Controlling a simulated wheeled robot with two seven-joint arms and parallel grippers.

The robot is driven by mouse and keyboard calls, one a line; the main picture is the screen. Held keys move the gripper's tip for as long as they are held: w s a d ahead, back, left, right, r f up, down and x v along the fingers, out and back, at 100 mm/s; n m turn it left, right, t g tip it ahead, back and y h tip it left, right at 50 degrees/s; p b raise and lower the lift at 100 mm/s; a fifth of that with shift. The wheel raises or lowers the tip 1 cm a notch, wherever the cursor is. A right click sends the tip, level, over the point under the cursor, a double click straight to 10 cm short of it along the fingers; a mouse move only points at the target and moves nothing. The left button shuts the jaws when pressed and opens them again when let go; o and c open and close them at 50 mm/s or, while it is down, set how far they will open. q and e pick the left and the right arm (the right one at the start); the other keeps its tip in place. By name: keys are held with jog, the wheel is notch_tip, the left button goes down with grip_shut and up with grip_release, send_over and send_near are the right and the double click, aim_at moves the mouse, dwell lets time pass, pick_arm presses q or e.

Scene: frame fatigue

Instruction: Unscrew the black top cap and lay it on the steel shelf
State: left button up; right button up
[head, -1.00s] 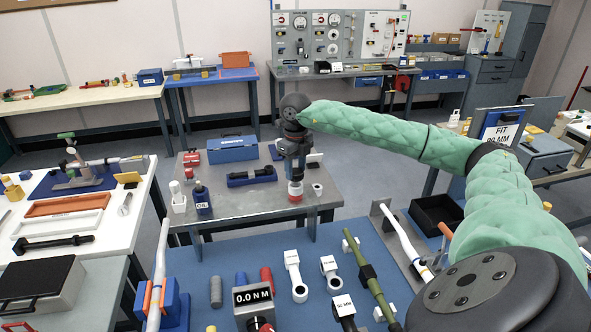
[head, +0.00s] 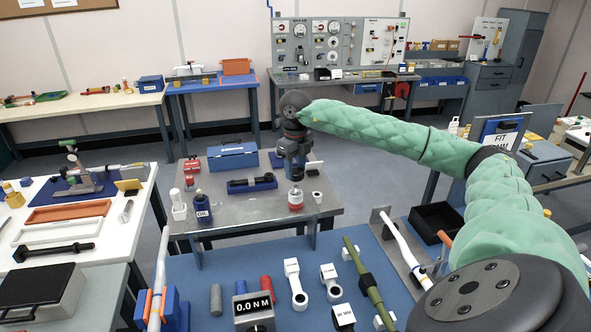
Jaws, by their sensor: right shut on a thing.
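My right gripper (head: 296,177) points down over the steel shelf (head: 255,211), its jaws shut on the black top cap. The cap is small, dark and mostly hidden between the fingers. Directly below stands a small white and red body (head: 295,200), upright on the shelf near its front right. The gripper appears raised just above this body, with a small gap. My left gripper is out of view.
On the shelf are an oil bottle (head: 203,209), a blue holder with a dark part (head: 252,184), a blue box (head: 233,156) and a small white cup (head: 317,197). The shelf's front left middle is bare. Tools lie on the blue bench (head: 205,268) in front.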

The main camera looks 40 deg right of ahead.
aim_at(295, 171)
jog(key=shift+r, duration=0.15)
jog(key=shift+r+p, duration=0.6)
jog(key=shift+r, duration=1.35)
